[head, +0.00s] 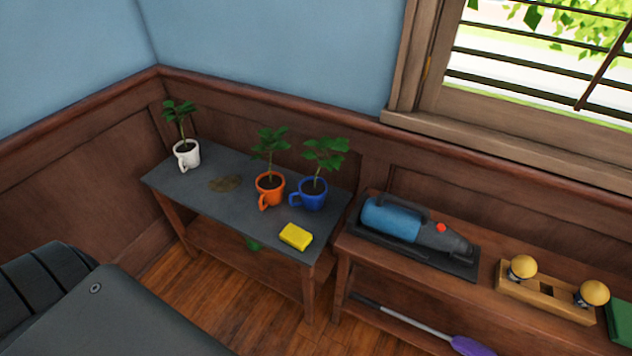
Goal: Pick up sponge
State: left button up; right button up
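A yellow sponge (296,236) lies flat on the dark grey top of a small wooden table (225,212), close to its front right corner. It lies in front of the blue mug and nothing covers it. Neither of my grippers shows in the head view.
On the table stand a white mug (187,155), an orange mug (269,189) and a blue mug (312,194), each with a plant. A brown stain (224,184) marks the tabletop. A wooden bench (487,293) at right holds a blue handheld vacuum (393,219).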

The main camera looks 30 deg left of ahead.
aim_at(298, 238)
jog(key=u, duration=0.8)
jog(key=k, duration=0.45)
jog(key=u, duration=0.25)
jog(key=i, duration=0.5)
